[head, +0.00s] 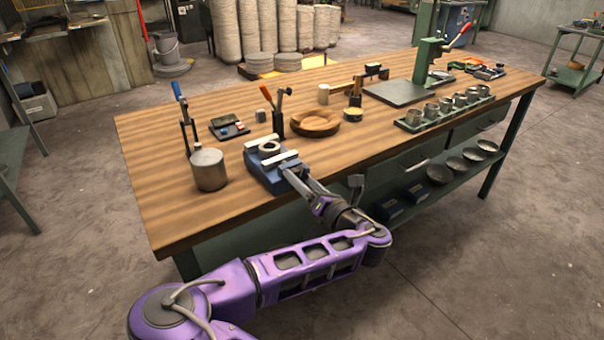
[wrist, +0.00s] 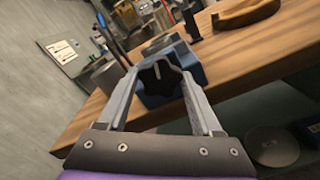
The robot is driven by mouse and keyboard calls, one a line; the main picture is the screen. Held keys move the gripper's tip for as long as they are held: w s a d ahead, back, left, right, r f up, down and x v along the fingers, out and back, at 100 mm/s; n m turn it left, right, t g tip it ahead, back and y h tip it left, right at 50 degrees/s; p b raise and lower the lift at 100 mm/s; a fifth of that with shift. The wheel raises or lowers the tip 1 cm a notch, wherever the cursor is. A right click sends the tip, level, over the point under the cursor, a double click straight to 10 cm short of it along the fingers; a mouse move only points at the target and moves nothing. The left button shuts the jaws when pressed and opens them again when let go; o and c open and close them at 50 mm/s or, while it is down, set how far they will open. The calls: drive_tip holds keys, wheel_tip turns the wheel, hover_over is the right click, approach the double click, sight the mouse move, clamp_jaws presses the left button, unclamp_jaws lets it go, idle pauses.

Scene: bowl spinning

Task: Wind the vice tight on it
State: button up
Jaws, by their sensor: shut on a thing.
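The blue vice (head: 262,172) is at the near edge of the wooden bench, with two pale jaws. A round ring-shaped metal piece (head: 269,148) sits between the jaws. I cannot tell whether both jaws touch it. In the wrist view the vice (wrist: 190,60) has a dark star-shaped knob (wrist: 160,80) on its front. My gripper (wrist: 160,76) is shut on this knob, one finger on each side. In the head view my gripper (head: 291,173) reaches the vice's front from the near side, and the knob is hidden there. The ring is not clear in the wrist view.
A metal cylinder (head: 209,170) stands left of the vice. A wooden bowl (head: 314,122) and upright tools (head: 279,122) are behind it. A green tray of metal cups (head: 410,127) is to the right. Bare bench top (head: 160,190) lies at the left.

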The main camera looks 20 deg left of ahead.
drive_tip(key=m+p, duration=0.3)
drive_tip(key=m, duration=0.2)
drive_tip(key=shift+r+m, duration=0.15)
drive_tip(key=shift+m, duration=0.25)
drive_tip(key=m+p, duration=0.1)
drive_tip(key=m, duration=0.8)
drive_tip(key=shift+b, duration=0.4)
drive_tip(key=m+b, duration=0.3)
drive_tip(key=m, duration=0.2)
drive_tip(key=shift+f, duration=0.2)
drive_tip(key=m+b, duration=0.3)
drive_tip(key=m, duration=0.1)
drive_tip(key=shift+m, duration=0.4)
drive_tip(key=m+b, duration=0.1)
drive_tip(key=m, duration=0.4)
drive_tip(key=shift+r+m, duration=0.1)
drive_tip(key=shift+m, duration=0.2)
drive_tip(key=m, duration=1)
drive_tip(key=shift+m, duration=0.4)
